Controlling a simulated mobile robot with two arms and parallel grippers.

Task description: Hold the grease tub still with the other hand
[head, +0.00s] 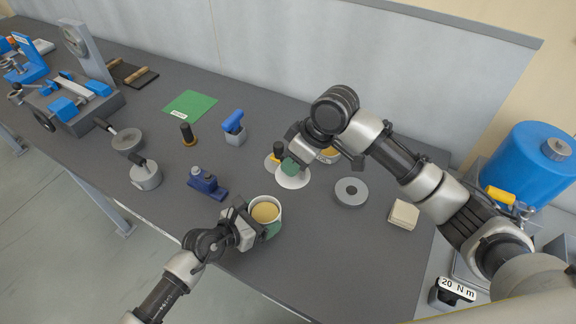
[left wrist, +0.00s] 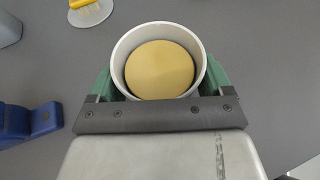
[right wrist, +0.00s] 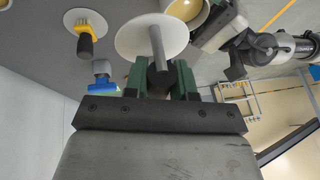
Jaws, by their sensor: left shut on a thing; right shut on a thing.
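The grease tub (head: 278,211) is a white round cup with yellow grease inside, standing near the table's front edge. My left gripper (head: 262,232) is shut on it, with its green fingers on either side of the wall. In the left wrist view the tub (left wrist: 117,56) looks upright and the grease fills its middle. My right gripper (head: 290,165) is shut on the dark handle of a tool with a grey rod and a white disc (right wrist: 128,38). That tool is behind the tub in the head view, apart from it.
A yellow-and-black brush (right wrist: 85,38) on a pale disc stands close to my right gripper. Another round container (head: 329,155) is partly hidden behind the right arm. A blue tool (head: 206,184) stands left of the tub.

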